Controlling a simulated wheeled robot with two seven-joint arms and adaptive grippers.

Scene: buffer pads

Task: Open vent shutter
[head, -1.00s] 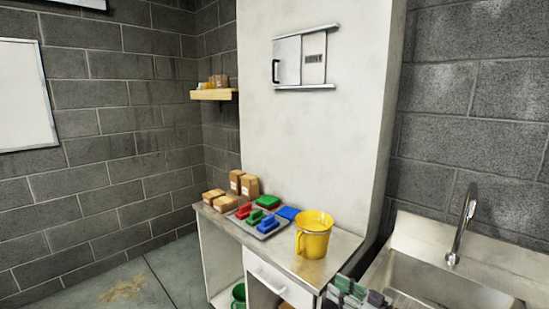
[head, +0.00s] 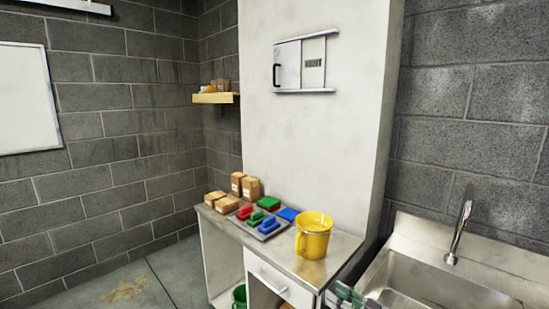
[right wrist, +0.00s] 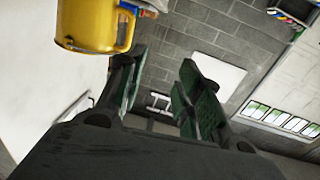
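The vent shutter (head: 288,64) is a pale panel with a dark upright handle (head: 276,75) at its left edge. It sits between an upper and a lower rail on the white wall column. To its right is a pale plate (head: 313,63) with a small dark marking, too small to read. My right gripper (head: 345,296) shows only partly at the bottom edge of the head view, far below the shutter. In the right wrist view its two fingers (right wrist: 160,65) are apart with nothing between them. My left gripper is not in view.
A sink (head: 430,282) stands at right. A small shelf (head: 215,98) hangs left. The wall around the shutter is clear.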

